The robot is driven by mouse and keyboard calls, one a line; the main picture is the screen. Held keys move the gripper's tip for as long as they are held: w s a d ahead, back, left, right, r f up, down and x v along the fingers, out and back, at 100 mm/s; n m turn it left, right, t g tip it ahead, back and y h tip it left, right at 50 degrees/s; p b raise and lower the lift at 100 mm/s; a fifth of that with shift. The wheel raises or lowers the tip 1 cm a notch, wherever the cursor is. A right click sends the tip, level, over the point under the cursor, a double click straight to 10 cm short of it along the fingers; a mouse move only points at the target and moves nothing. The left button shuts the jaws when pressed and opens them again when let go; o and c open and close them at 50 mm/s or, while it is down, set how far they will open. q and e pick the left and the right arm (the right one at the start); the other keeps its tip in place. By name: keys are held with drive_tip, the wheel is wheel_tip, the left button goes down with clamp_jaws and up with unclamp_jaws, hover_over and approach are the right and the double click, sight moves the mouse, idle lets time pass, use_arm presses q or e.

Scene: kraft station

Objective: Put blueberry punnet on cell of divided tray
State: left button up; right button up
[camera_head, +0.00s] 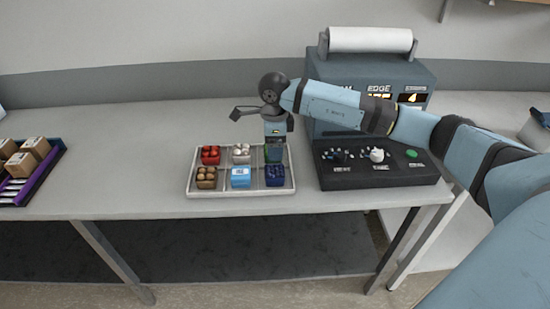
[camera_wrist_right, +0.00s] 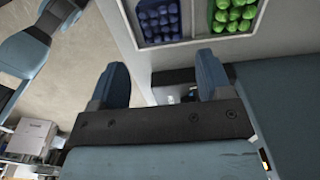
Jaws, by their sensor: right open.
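The divided tray (camera_head: 190,186) is a pale, low tray on the table, with small punnets in its cells. The blueberry punnet (camera_head: 275,178), dark blue, sits in the near right cell. It also shows at the top of the right wrist view (camera_wrist_right: 160,18), beside a punnet of green produce (camera_wrist_right: 235,14). My right gripper (camera_head: 274,155) is over the right side of the tray, just behind the blueberry punnet, and hides most of the far right cell. In the wrist view its two fingers (camera_wrist_right: 160,82) are apart with nothing held between them. My left gripper is out of view.
The tray also holds a red punnet (camera_head: 210,154), a pale one (camera_head: 241,153), a brown one (camera_head: 206,177) and a light blue one (camera_head: 240,177). A dark machine (camera_head: 375,178) stands close to the right. A purple crate (camera_head: 45,180) is far left, with bare table between.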

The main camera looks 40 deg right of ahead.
drive_tip(key=s+a+f+m+t+y, duration=0.1)
drive_tip(key=s+a+m+y, duration=0.25)
drive_tip(key=a+y, duration=0.4)
drive_tip(key=s+a+f+m+t+y, duration=0.1)
drive_tip(key=s+a+m+y, duration=0.3)
drive_tip(key=a, duration=0.7)
drive_tip(key=s+a+f+m+t+y, duration=0.1)
drive_tip(key=s+a+m+y, duration=0.25)
drive_tip(key=a+y, duration=0.45)
drive_tip(key=s+d+f+m+t+h, duration=0.4)
drive_tip(key=s+f+m+h, duration=0.4)
drive_tip(key=m, duration=0.8)
drive_tip(key=s+d+f+m+t+h, duration=0.3)
drive_tip(key=s+d+f+m+h, duration=0.2)
drive_tip(key=f+m, duration=0.8)
drive_tip(key=s+m+h, duration=0.3)
drive_tip(key=m, duration=0.1)
drive_tip(key=shift+m+t, duration=0.3)
drive_tip(key=shift+t, duration=0.1)
drive_tip(key=shift+d, duration=0.1)
wheel_tip(320, 180, up, 10)
drive_tip(key=p, duration=0.9)
drive_tip(key=shift+d+f+p, duration=0.15)
drive_tip(key=shift+d+p, duration=0.05)
drive_tip(key=shift+p, duration=0.2)
